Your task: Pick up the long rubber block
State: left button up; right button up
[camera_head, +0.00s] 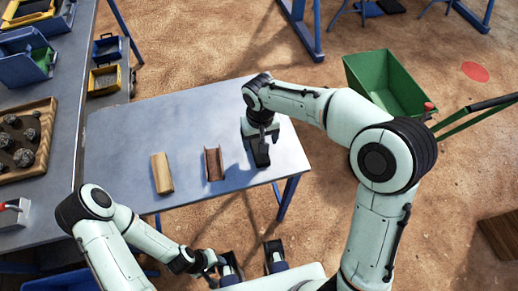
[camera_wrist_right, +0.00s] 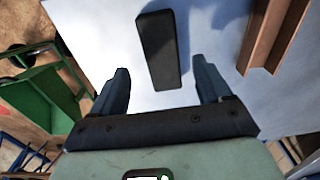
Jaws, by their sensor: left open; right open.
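A long black block, which looks like the rubber block (camera_wrist_right: 158,45), lies on the grey-blue table (camera_head: 120,195). In the head view its dark end (camera_head: 261,155) shows just below my right gripper (camera_head: 257,140), near the table's right side. In the right wrist view the open blue fingers of my right gripper (camera_wrist_right: 160,75) stand on either side of the block's near end, with gaps on both sides. I cannot tell how high they are above the table. My left gripper (camera_head: 252,260) is open and empty at the bottom of the head view, off the table.
A brown channel piece (camera_head: 214,164) and a tan block (camera_head: 162,173) lie left of the black block. The channel also shows in the right wrist view (camera_wrist_right: 272,35). A green bin (camera_head: 385,85) stands right of the table. A bench with a tray of rocks (camera_head: 22,150) is at left.

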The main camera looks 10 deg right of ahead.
notch_tip(320, 180, down, 4)
jog(key=shift+a+f, duration=0.1)
jog(key=shift+a, duration=0.05)
jog(key=c, duration=1.3)
jog(key=shift+o, duration=0.2)
jog(key=shift+w, duration=0.1)
jog(key=shift+r, duration=0.2)
